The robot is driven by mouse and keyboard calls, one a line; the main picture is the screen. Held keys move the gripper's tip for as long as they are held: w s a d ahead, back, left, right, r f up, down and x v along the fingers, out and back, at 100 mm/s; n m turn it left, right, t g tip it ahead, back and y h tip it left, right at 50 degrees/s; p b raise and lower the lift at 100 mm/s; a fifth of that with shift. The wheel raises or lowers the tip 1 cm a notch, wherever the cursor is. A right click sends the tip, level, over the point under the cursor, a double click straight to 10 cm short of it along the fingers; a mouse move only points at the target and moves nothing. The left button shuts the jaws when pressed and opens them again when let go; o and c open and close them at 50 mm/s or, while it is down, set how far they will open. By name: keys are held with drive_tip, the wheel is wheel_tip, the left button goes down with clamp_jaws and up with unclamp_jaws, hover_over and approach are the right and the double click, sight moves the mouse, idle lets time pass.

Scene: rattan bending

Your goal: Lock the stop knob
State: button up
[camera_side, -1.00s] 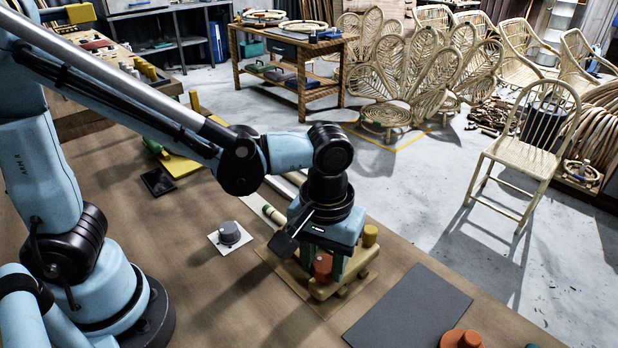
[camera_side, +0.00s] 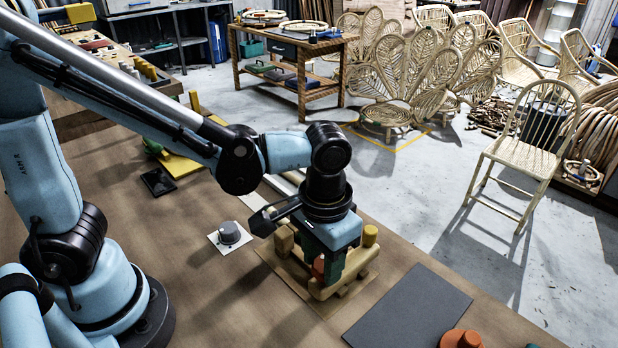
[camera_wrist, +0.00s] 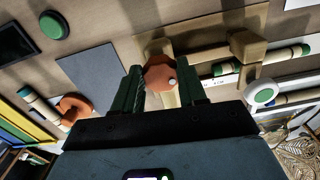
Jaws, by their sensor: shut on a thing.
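The stop knob is an orange faceted knob with a small white dot on top, seen in the wrist view (camera_wrist: 158,73). Part of it shows in the side view (camera_side: 318,267) low between the fingers. It sits on a pale wooden fixture (camera_side: 324,291) with a mustard peg (camera_side: 370,235) on its right. My gripper (camera_side: 328,265) points down over the fixture. Its dark green fingers, also in the wrist view (camera_wrist: 166,86), are shut on the knob, one on each side. The knob's underside is hidden.
A grey dial on a white plate (camera_side: 228,234) stands left of the fixture. A small black tray (camera_side: 157,182) lies at the back left. Bench around the dial is clear.

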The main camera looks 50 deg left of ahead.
sight(322, 262)
drive_tip(key=m, duration=0.6)
drive_tip(key=shift+a+m, duration=0.2)
drive_tip(key=shift+m, duration=0.1)
drive_tip(key=m, duration=0.6)
drive_tip(key=shift+w, duration=0.2)
drive_tip(key=o, duration=1.1)
drive_tip(key=shift+c, duration=0.2)
drive_tip(key=shift+a, duration=0.1)
wheel_tip(322, 262, up, 12)
